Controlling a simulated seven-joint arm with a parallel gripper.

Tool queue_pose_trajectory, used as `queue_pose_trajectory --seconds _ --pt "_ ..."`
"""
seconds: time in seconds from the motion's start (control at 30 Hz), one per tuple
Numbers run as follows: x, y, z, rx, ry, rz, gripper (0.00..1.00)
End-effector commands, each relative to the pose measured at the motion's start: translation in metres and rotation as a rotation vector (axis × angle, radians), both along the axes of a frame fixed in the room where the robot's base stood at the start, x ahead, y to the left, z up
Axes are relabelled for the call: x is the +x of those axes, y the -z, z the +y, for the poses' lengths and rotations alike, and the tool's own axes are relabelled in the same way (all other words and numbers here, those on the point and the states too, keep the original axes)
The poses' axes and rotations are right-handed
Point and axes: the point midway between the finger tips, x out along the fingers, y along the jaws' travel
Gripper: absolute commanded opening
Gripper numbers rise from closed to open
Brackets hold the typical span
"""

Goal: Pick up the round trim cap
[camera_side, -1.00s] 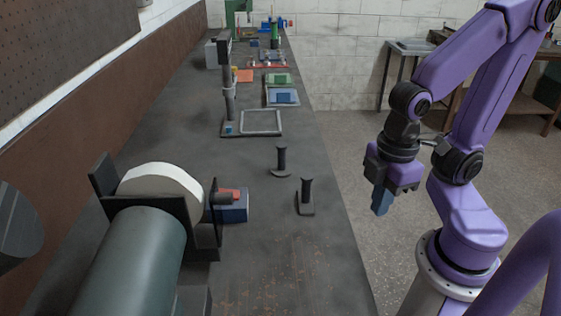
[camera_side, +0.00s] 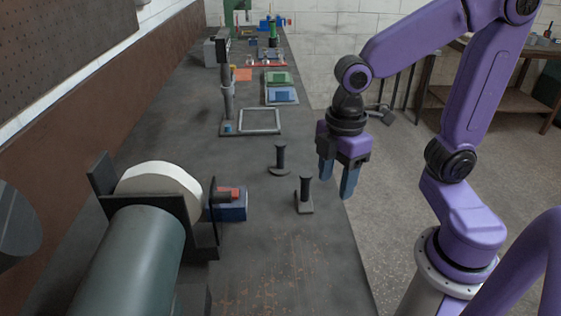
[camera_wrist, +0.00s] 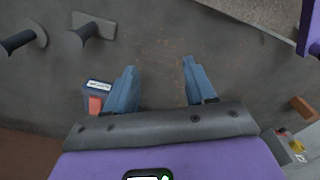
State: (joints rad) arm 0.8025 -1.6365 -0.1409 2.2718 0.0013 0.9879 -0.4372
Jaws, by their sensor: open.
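Two dark upright pieces with stems stand on the bench. The one with the round base, which looks like the round trim cap (camera_side: 281,157), is the farther one in the side view; in the wrist view it is at the upper left (camera_wrist: 21,41). The other piece (camera_side: 305,190) has a squarer base and also shows in the wrist view (camera_wrist: 86,31). My gripper (camera_side: 337,184) is open and empty, with its blue fingers pointing down, near the bench's right edge in the side view. In the wrist view, only bare bench shows between the fingertips (camera_wrist: 159,66).
A blue box (camera_side: 232,211) with a red part on it sits left of the dark pieces. A large grey-green cylinder (camera_side: 128,262) with a white wheel (camera_side: 160,183) stands at the near left. An empty frame (camera_side: 260,121) lies farther back.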

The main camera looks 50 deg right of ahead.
Motion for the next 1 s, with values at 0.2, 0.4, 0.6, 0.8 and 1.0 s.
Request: queue_pose_trajectory --seconds 0.2,0.4,0.6,0.8,1.0 --pt "0.078 -0.012 -0.004 -0.010 -0.133 0.000 0.55" --pt "0.146 -0.019 -0.029 -0.015 -0.262 0.002 0.55" --pt "0.207 -0.023 -0.071 -0.020 -0.392 0.006 0.55" --pt "0.244 -0.023 -0.114 -0.021 -0.495 0.009 0.55" --pt "0.256 -0.021 -0.133 -0.021 -0.540 0.010 0.55"
